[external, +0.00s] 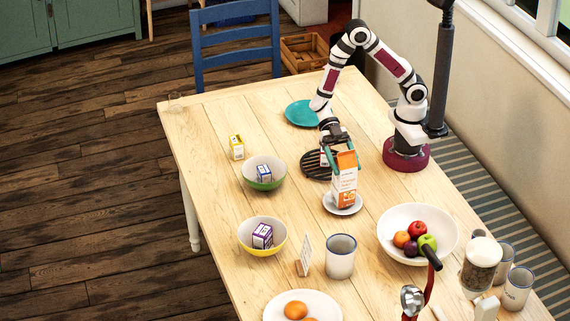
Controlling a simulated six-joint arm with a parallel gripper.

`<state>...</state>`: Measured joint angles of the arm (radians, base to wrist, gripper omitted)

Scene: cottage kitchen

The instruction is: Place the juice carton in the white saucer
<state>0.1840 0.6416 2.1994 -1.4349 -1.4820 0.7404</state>
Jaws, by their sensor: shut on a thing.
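The juice carton (345,186) is orange and white and stands about upright over the white saucer (342,208). My gripper (343,154) is shut on the upper part of the carton, with its teal fingers on either side. The carton's base is at the saucer; I cannot tell whether it touches the saucer or hovers just above it. The saucer's middle is hidden behind the carton.
A black trivet (315,168) with a small item on it is just behind. A teal plate (300,113), green bowl (263,181), yellow bowl (261,248), fruit bowl (394,247) and mug (340,257) surround the area.

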